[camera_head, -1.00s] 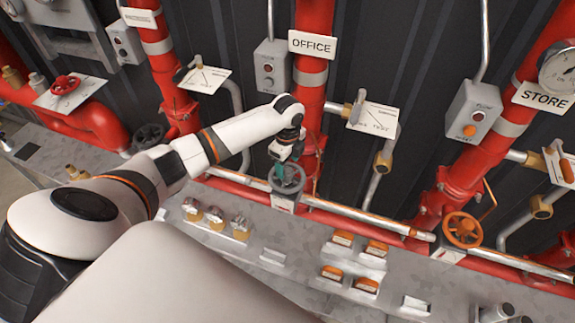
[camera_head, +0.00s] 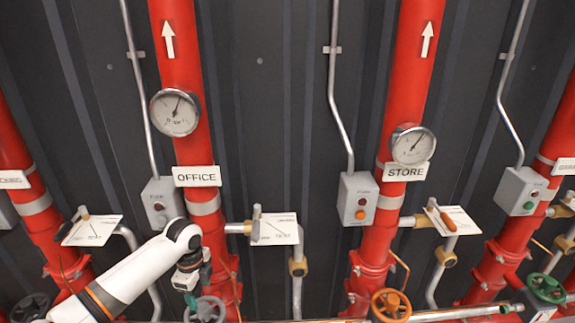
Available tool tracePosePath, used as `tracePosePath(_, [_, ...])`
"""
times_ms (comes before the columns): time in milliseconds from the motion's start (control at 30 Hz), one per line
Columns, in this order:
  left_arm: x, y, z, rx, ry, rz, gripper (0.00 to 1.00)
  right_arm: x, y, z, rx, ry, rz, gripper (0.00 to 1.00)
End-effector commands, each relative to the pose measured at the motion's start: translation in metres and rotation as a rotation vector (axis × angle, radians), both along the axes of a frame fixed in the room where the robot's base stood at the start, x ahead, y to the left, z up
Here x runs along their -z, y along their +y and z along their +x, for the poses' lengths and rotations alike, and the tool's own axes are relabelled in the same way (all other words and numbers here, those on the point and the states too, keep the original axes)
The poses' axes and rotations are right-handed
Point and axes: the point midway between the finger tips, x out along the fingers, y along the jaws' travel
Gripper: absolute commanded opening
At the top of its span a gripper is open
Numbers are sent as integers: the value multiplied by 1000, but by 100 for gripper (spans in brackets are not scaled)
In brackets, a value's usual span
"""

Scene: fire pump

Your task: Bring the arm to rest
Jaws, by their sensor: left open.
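My left arm (camera_head: 128,279) comes in from the lower left, white with an orange ring. Its left gripper (camera_head: 191,297) points down in front of the red OFFICE pipe (camera_head: 222,262), just above the grey handwheel (camera_head: 207,311). The jaws are open; their tips overlap the wheel's upper edge in the picture, and I cannot tell whether they touch it. The lower part of the wheel is cut off by the frame. My right gripper is not in view.
A red STORE pipe (camera_head: 374,245) with an orange handwheel (camera_head: 390,305) stands to the right. Pressure gauges (camera_head: 175,113), grey button boxes (camera_head: 357,198) and small levers on white plates (camera_head: 275,229) stick out from the dark ribbed wall. Further right is a green handwheel (camera_head: 546,289).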

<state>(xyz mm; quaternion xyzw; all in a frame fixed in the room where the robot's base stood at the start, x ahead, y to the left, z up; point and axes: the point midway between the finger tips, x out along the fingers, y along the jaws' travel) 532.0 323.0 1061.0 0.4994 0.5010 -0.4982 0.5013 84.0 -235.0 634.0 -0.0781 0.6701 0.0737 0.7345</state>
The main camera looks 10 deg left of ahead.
Motion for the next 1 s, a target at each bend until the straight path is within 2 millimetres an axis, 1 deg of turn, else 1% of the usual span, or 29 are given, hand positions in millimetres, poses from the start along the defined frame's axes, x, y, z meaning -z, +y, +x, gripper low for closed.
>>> tracePosePath(67, [9,-13,-8,-4,1,-9,62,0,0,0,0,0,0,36])
tracePosePath(167, [28,-45,-30,-42,-9,-29,62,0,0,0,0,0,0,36])
tracePosePath(200, [37,-62,-43,-71,-19,-43,62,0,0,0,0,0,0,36])
tracePosePath(233, [43,-74,-54,-98,-27,-55,62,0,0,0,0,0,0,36])
tracePosePath(300, [53,-103,-81,-184,-51,-91,62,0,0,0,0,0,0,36])
tracePosePath(333, [55,-114,-93,-230,-61,-108,62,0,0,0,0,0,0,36])
tracePosePath(367, [57,-123,-104,-278,-72,-124,62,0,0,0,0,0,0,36])
tracePosePath(400, [58,-134,-119,-348,-86,-146,62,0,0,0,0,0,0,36])
tracePosePath(500, [54,-151,-156,-544,-116,-195,62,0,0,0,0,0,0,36])
tracePosePath(600, [46,-154,-183,-724,-143,-226,62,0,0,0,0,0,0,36])
tracePosePath(700, [38,-152,-203,-868,-162,-244,62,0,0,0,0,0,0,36])
tracePosePath(1000, [17,-133,-248,-1206,-209,-250,62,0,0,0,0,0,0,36])
